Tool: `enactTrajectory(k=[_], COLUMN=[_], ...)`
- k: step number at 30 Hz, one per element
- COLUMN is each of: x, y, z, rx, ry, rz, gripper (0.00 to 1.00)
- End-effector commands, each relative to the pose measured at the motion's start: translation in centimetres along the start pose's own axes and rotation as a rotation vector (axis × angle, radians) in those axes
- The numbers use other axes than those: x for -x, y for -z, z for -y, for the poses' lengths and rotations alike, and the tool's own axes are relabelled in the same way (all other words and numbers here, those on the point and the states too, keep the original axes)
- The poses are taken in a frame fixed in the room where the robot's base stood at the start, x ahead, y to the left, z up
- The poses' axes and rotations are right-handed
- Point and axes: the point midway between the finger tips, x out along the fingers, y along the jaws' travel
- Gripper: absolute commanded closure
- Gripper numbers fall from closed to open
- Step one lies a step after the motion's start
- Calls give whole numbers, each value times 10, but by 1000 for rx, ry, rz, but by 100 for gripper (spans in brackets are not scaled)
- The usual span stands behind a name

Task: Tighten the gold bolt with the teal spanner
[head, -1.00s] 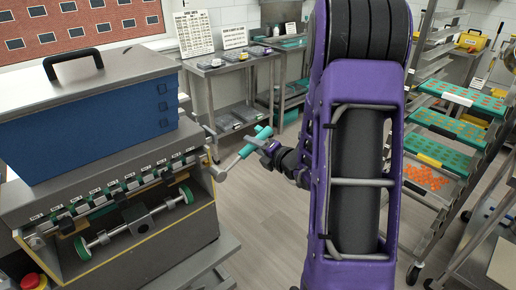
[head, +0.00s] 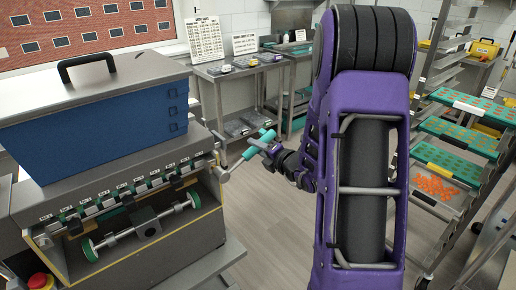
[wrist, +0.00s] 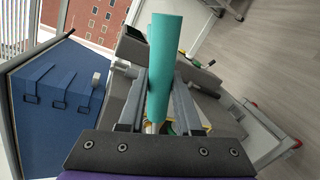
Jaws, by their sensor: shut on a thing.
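The teal spanner (head: 260,143) is beside the right side of the depositor. Its teal handle slants up to the right, and its grey shaft runs down left to the machine's side. My gripper (head: 268,150) is shut on the teal handle. In the wrist view the handle (wrist: 163,60) stands between the two grey fingers of my gripper (wrist: 158,100). The spanner's far end is close to the machine, but I cannot tell whether it sits on the bolt. I cannot make out the gold bolt clearly in either view.
The depositor (head: 130,215) with its blue hopper (head: 95,120) fills the left. A steel table (head: 240,68) with trays stands behind. A rack with teal trays (head: 457,135) is at the right. Open floor (head: 260,215) lies between machine and arm.

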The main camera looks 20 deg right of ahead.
Motion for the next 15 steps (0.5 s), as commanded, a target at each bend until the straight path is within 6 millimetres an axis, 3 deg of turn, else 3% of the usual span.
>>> enactTrajectory(k=[15], x=[-18], y=[0], z=[-5], rx=[0], ry=[-2], rz=[0], gripper=[100])
